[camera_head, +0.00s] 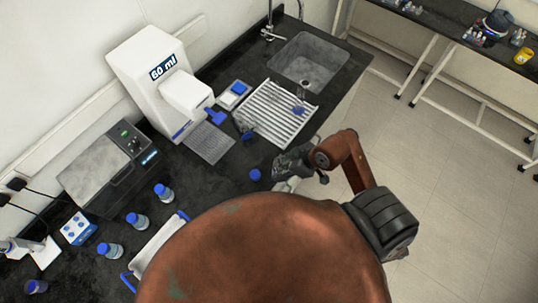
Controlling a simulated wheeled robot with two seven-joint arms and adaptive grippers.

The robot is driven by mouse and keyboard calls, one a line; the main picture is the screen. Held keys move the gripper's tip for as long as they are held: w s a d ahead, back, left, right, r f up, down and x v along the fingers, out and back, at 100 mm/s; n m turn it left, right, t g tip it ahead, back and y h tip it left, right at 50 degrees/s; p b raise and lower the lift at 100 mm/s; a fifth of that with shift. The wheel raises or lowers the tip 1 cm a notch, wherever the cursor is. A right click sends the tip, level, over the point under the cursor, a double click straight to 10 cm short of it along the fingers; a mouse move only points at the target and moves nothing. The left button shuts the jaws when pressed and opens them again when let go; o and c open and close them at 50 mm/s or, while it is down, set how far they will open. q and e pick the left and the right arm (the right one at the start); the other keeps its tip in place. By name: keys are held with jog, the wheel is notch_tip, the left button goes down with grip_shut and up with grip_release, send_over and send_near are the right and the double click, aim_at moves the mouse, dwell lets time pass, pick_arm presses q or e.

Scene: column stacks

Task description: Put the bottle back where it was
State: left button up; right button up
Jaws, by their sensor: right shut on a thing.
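My right gripper (293,163) is at the counter's front edge, below the drying rack. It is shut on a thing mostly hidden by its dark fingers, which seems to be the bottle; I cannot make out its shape. My left gripper is not in view.
A blue-handled white tray (160,243) is partly hidden by my brown body.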

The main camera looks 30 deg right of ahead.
jog(key=w+f, duration=0.3)
jog(key=w, duration=0.1)
jog(key=w+d+f+p, duration=0.1)
jog(key=w+f, duration=0.1)
jog(key=w, duration=0.2)
jog(key=w+d+f, duration=0.1)
jog(key=w+f, duration=0.2)
jog(key=w, duration=0.1)
jog(key=shift+d+f, duration=0.1)
jog(key=shift+f, duration=0.2)
jog(key=shift+w+f, duration=0.2)
jog(key=shift+f, duration=0.05)
jog(key=shift+o, duration=0.2)
jog(key=shift+f+p, duration=0.55)
jog(key=shift+f, duration=1.1)
jog(key=o, duration=1.5)
jog(key=shift+d+r, duration=0.1)
jog(key=v, duration=1.2)
